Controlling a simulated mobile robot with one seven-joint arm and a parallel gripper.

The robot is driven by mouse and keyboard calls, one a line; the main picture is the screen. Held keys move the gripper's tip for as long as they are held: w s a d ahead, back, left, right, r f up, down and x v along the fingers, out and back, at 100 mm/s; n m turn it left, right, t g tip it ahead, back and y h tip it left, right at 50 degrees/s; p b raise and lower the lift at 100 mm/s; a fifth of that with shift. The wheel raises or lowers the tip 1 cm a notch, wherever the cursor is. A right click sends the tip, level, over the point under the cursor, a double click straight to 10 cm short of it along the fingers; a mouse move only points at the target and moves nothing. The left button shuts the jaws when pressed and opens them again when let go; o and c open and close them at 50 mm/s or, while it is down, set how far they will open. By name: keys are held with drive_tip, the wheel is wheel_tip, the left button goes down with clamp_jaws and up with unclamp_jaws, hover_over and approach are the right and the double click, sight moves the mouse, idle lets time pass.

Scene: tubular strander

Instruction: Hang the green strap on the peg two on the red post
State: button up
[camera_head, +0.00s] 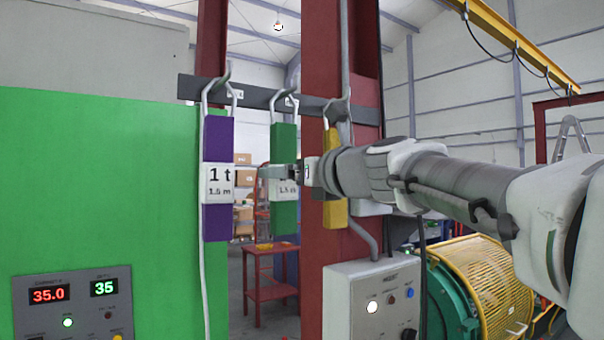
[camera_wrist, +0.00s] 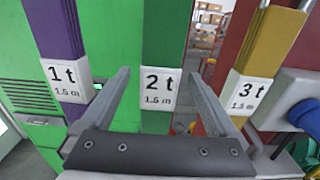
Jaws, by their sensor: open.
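The green strap (camera_head: 284,146) hangs upright from the middle hook, peg two (camera_head: 284,96), on the dark rail across the red post (camera_head: 313,260). Its white label, 2 t and 1.5 m, faces the wrist camera (camera_wrist: 160,88). My gripper (camera_head: 274,172) is open at label height in the head view and partly covers the label. In the wrist view my gripper's fingers (camera_wrist: 160,77) stand left and right of the green strap, with gaps on both sides. I cannot tell how deep the strap lies between the fingertips.
A purple strap (camera_head: 217,140) hangs left on the first hook and a yellow strap (camera_head: 334,212) right on the third, both close to my gripper. A green cabinet (camera_head: 100,190) stands left. A grey control box (camera_head: 345,300) and a yellow guard (camera_head: 480,285) are lower right.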

drive_tip(key=b+v, duration=0.2)
drive_tip(key=v, duration=1.5)
drive_tip(key=shift+s, duration=0.2)
drive_tip(key=s+f+n+g+h, duration=0.2)
drive_tip(key=f+n, duration=0.5)
drive_tip(key=f, duration=0.3)
drive_tip(key=s+f+n+g+h, duration=0.25)
drive_tip(key=f+n, duration=0.35)
drive_tip(key=f, duration=0.5)
drive_tip(key=s+d+f+n+g+h, duration=0.2)
drive_tip(key=s+d+f+n, duration=0.1)
drive_tip(key=f+n, duration=0.5)
drive_tip(key=s+d+f+n+g+h, duration=0.3)
drive_tip(key=s+f+n, duration=0.3)
drive_tip(key=f, duration=0.5)
drive_tip(key=shift+d+f+n, duration=0.3)
drive_tip(key=shift+d+n, duration=0.15)
drive_tip(key=shift+n, duration=0.65)
drive_tip(key=shift+h, duration=0.25)
